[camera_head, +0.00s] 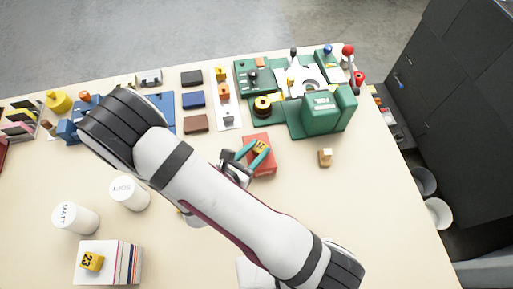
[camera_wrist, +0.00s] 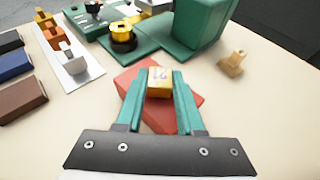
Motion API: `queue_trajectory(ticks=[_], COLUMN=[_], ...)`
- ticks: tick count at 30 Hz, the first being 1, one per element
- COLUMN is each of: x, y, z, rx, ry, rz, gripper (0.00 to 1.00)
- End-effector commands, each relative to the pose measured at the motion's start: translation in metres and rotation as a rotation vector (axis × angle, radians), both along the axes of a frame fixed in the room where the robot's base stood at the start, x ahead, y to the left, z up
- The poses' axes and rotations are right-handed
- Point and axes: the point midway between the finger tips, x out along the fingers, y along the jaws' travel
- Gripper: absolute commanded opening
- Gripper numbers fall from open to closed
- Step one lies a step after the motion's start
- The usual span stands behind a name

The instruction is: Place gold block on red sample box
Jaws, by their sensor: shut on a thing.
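The gold block (camera_wrist: 160,82) carries a dark number on its top face. My gripper (camera_wrist: 159,88) is shut on it, with one teal finger on each side. In the wrist view the block shows over the red sample box (camera_wrist: 189,110); I cannot tell whether it touches the box. In the head view the gold block (camera_head: 260,147) and my gripper (camera_head: 258,152) are over the upper middle of the red sample box (camera_head: 266,168). Part of the box is hidden behind the fingers and block.
A green machine (camera_head: 322,110) stands behind the box. A small tan block (camera_head: 325,157) lies to the right. Dark and blue blocks (camera_head: 194,99) lie at the back left. White cylinders (camera_head: 130,194) and a white stack with a yellow block (camera_head: 91,261) stand at the left. The right front table is clear.

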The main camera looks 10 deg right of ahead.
Motion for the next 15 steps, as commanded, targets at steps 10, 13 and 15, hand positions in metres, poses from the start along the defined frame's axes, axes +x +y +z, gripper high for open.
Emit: queue_trajectory(ticks=[10, 13, 15], x=[0.0004, 0.0004, 0.0004], y=[0.0006, 0.0006, 0.0006], z=[-0.0032, -0.0029, -0.0029], rx=[0.002, 0.002, 0.001], ry=[-0.002, -0.002, -0.001], rz=[0.001, 0.001, 0.001], gripper=[0.40, 0.58, 0.67])
